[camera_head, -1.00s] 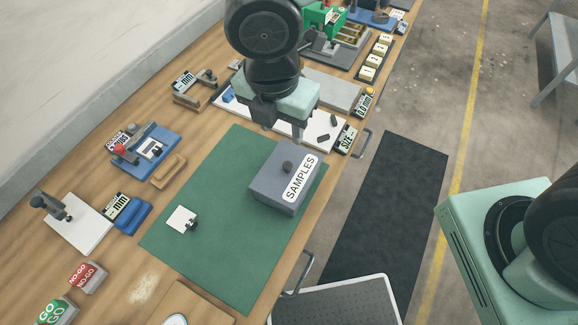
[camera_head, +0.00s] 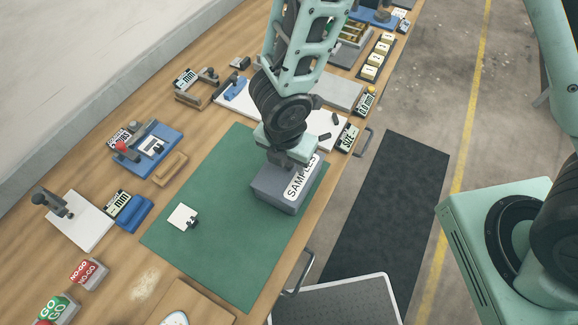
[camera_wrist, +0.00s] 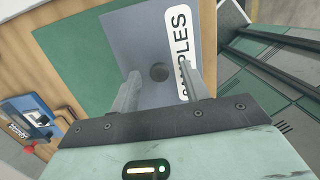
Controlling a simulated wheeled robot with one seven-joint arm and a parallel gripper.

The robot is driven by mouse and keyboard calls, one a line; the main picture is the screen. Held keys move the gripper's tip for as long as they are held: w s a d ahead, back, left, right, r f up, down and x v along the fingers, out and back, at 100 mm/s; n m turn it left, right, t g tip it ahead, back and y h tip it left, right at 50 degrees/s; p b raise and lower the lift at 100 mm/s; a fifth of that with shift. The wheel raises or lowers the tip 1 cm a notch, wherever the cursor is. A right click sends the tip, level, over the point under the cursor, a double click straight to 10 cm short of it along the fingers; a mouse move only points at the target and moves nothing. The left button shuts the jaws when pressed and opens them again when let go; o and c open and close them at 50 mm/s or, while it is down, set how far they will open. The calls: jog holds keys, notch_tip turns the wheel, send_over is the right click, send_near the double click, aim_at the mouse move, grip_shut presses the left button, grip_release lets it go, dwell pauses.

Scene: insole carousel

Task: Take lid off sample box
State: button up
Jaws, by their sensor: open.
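The grey sample box (camera_head: 270,193) stands shut on the green mat (camera_head: 200,237), its lid on, with a white SAMPLES label (camera_head: 299,183). My gripper (camera_head: 287,163) is over the top of the box and hides part of the lid in the head view. In the wrist view the grey lid (camera_wrist: 138,40) lies ahead of my gripper (camera_wrist: 161,85). The dark round lid knob (camera_wrist: 159,72) shows between the two fingers. The fingers are apart, one on each side of the knob. I cannot tell their exact height over the lid.
A small white card (camera_head: 181,216) with a dark clip lies on the mat, left of the box. A blue fixture (camera_head: 147,149) and a wooden block (camera_head: 170,169) stand beyond the mat to the left. The mat's near part is clear.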

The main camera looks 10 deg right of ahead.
jog(key=shift+f, duration=0.3)
grip_shut()
jog(key=shift+r, duration=0.1)
